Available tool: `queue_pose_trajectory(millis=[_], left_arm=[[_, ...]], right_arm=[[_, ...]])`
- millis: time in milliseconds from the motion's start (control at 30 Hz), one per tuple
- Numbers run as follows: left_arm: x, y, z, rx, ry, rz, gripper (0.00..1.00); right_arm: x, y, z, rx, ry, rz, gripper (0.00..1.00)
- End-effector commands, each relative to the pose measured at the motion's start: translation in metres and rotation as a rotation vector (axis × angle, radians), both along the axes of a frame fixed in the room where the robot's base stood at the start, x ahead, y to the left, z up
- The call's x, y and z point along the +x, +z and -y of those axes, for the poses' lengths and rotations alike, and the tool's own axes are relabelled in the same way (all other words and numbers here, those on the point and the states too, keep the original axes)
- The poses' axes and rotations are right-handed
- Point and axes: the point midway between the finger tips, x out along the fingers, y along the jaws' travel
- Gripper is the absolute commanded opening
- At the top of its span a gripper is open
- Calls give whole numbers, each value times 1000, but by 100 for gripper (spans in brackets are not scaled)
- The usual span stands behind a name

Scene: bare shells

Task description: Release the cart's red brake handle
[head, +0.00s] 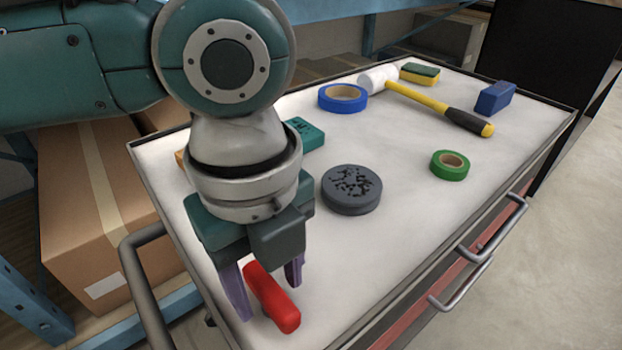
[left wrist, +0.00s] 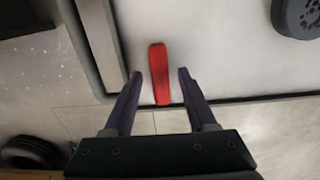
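The red brake handle (head: 272,298) is a short red bar at the near left corner of the cart (head: 430,205). In the left wrist view the handle (left wrist: 159,75) stands between my left gripper's two purple fingers, with a gap on each side. My left gripper (head: 268,295) is open and points down over the handle in the head view. Its fingertips (left wrist: 160,75) lie either side of the handle without visible contact. The handle's mount is hidden. My right gripper is in neither view.
A grey round puck (head: 351,190), blue tape (head: 342,98), green tape (head: 450,165), a mallet (head: 440,106) and a blue block (head: 494,98) lie on the cart top. A grey push bar (head: 140,270) is at its left end. Cardboard boxes (head: 90,215) stand behind.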

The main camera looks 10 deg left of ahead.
Motion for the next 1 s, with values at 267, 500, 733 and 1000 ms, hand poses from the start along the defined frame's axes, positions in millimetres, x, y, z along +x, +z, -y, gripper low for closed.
queue_pose_trajectory(millis=[267,500,733,1000], left_arm=[[0,0,0,0,0,0,25],[0,0,0,-1,0,-1,0],[0,0,0,-1,0,-1,0],[0,3,1,-2,27,-1,0]], right_arm=[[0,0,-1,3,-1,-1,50],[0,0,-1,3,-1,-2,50],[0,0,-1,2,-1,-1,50],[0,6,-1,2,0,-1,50]])
